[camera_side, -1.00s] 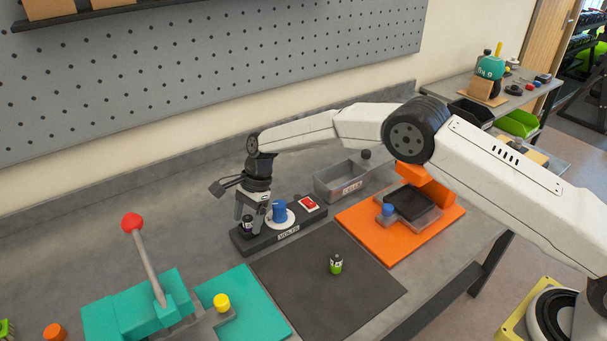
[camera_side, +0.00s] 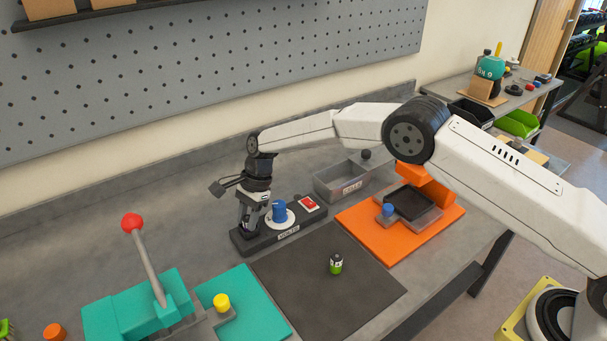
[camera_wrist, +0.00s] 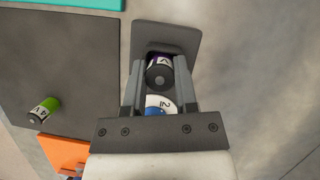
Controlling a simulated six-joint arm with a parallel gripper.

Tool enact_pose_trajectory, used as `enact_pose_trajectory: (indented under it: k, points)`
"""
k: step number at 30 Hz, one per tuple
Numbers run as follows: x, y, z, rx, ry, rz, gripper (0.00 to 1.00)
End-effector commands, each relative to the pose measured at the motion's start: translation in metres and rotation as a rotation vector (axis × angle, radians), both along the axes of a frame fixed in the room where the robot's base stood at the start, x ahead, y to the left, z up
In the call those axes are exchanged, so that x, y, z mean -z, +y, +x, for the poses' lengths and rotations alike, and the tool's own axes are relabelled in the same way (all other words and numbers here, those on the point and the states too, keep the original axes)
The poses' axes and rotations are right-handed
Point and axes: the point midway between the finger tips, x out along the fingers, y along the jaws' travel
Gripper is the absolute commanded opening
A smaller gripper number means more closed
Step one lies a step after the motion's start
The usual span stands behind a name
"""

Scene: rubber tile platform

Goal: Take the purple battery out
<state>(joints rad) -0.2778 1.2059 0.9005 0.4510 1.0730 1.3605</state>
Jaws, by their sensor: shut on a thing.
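The purple battery (camera_wrist: 158,72) shows in the wrist view between my gripper's fingers, with a dark end and a purple band with white lettering. In the side view it is mostly hidden by the fingers. My gripper (camera_side: 248,222) points down at the left end of the black tester (camera_side: 290,236), which is marked "VOLTS". My gripper (camera_wrist: 159,75) is shut on the battery. The battery is at the tester's left end; I cannot tell whether it is seated or raised. A blue knob (camera_side: 279,211) on a white dial and a red switch (camera_side: 309,203) are on the tester.
A clear "CELLS" bin (camera_side: 335,187) is behind the tester. An orange station (camera_side: 375,238) is at right, a teal lever press (camera_side: 135,312) at front left.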

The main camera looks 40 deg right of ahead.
Motion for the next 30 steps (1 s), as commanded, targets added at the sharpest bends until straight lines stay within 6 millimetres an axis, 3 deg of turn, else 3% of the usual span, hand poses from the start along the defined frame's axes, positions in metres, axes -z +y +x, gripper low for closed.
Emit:
enact_pose_trajectory:
  k: [7, 13, 20, 30]
  points:
    - [-0.010, 0.000, 0.000, -0.001, -0.001, 0.000, 0.00]
    - [-0.034, 0.000, 0.000, 0.001, -0.002, 0.000, 0.00]
    - [-0.050, -0.005, -0.015, 0.001, 0.000, 0.000, 0.00]
    - [-0.089, -0.015, -0.045, 0.001, -0.002, 0.000, 0.00]
